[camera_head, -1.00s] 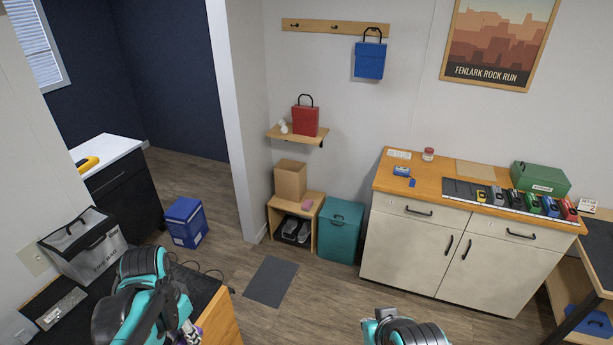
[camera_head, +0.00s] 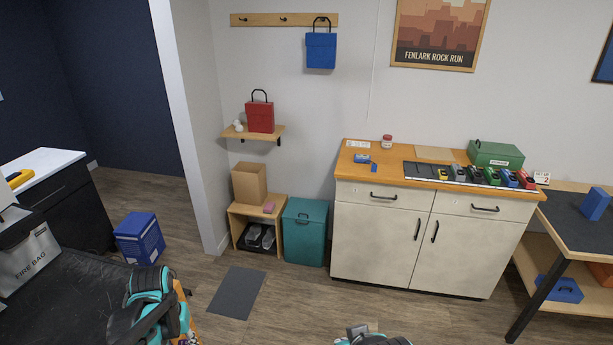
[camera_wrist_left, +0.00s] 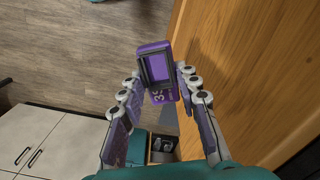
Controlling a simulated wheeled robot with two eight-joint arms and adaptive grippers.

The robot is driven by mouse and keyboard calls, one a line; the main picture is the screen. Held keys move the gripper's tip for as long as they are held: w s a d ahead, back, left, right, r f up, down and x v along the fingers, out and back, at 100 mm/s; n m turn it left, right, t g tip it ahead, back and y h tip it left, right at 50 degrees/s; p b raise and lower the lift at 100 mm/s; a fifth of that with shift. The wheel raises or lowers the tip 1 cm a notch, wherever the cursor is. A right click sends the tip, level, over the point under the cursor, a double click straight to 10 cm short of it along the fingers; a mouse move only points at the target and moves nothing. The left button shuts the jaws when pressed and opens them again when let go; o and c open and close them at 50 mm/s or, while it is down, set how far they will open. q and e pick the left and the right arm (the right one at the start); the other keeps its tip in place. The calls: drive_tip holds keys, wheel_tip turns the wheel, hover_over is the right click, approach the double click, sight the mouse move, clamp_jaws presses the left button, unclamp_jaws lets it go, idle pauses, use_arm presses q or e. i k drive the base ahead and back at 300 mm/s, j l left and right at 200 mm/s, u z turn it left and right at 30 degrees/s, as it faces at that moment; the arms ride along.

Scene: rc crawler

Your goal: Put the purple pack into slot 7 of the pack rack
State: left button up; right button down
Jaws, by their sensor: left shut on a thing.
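The purple pack (camera_wrist_left: 157,68) is in the left wrist view, with white marking on its lower face. My left gripper (camera_wrist_left: 159,84) is shut on it, one finger on each side, and holds it in the air. In the head view only the left arm's bulk shows at the bottom left, and the pack is hardly visible there. The pack rack (camera_head: 420,172) is a long dark strip on the wooden counter. Its left part looks empty; yellow, grey, green, blue and red packs stand toward its right. Slot numbers are too small to read.
The rack's cabinet (camera_head: 385,240) stands against the back wall, with open floor before it. A green case (camera_head: 495,154) is behind the rack. A dark-topped table (camera_head: 567,222) is at the right. A teal bin (camera_head: 305,235) stands left of the cabinet.

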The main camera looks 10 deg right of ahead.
sight(427, 171)
drive_tip(key=i+l+z, duration=0.15)
drive_tip(key=l+z, duration=0.2)
drive_tip(key=i+l+z, duration=0.2)
drive_tip(key=z, duration=0.15)
drive_tip(key=i+l+z, duration=0.2)
drive_tip(key=z, duration=0.15)
drive_tip(key=i+l, duration=0.25)
drive_tip(key=i, duration=0.15)
drive_tip(key=i+l+z, duration=0.1)
drive_tip(key=i+l, duration=0.2)
drive_tip(key=i, duration=0.15)
drive_tip(key=i+l, duration=0.2)
drive_tip(key=i, duration=0.2)
drive_tip(key=i+l+z, duration=0.15)
drive_tip(key=i, duration=0.3)
drive_tip(key=i+l, duration=0.3)
drive_tip(key=i+z, duration=0.05)
drive_tip(key=i, duration=0.05)
